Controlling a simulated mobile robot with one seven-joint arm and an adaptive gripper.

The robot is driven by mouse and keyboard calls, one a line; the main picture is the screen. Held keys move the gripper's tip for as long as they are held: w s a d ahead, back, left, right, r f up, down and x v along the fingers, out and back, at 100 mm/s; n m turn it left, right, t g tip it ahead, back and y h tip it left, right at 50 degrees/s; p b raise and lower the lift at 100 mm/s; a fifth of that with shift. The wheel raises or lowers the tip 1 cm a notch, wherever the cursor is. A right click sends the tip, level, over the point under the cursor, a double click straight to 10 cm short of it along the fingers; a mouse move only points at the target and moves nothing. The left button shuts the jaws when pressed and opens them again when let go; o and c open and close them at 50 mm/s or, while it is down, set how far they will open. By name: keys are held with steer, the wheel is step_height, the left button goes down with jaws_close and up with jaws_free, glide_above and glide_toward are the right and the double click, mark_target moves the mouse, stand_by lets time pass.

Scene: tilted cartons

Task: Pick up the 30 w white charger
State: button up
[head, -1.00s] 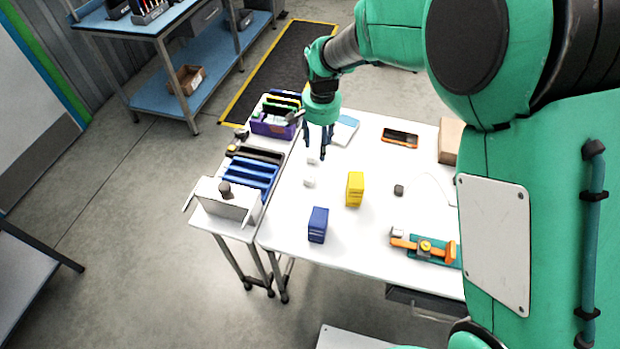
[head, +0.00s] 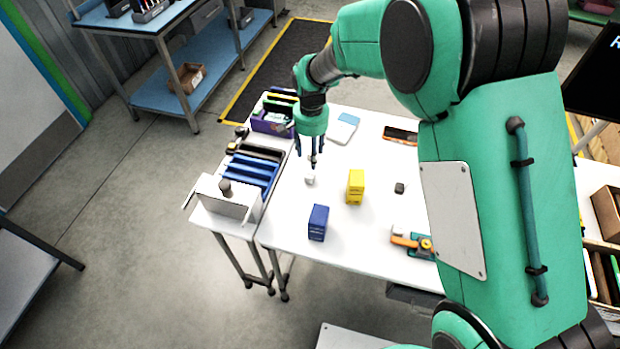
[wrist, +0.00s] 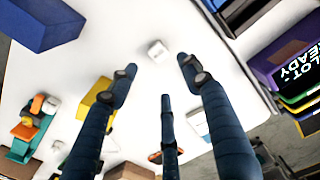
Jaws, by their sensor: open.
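A small white cube-like charger (head: 310,179) lies on the white table, left of the yellow box. In the wrist view the charger (wrist: 157,52) sits just beyond the fingertips, between the two outer fingers. Any wattage print is too small to read. My gripper (head: 316,163) points down above the table, slightly behind the charger. In the wrist view my gripper (wrist: 158,75) has its dark fingers spread, with nothing between them. A gap to the charger seems to remain, but its height is hard to tell.
A yellow box (head: 355,187) and a blue box (head: 318,223) stand nearby. A dark cube (head: 399,188), an orange-and-teal tool (head: 412,243) and a white-and-light-blue item (head: 343,128) lie around. Blue bins (head: 250,171) and a purple bin (head: 270,122) border the left. Bare table surrounds the charger.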

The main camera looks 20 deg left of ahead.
glide_above(310, 173)
steer(key=f, duration=0.5)
steer(key=shift+d+f+b, duration=0.2)
steer(key=shift+f+b, duration=0.2)
steer(key=shift+a+f+b, duration=0.1)
steer(key=shift+f+b, duration=0.55)
steer(key=shift+f, duration=2)
steer(key=c, duration=1.1)
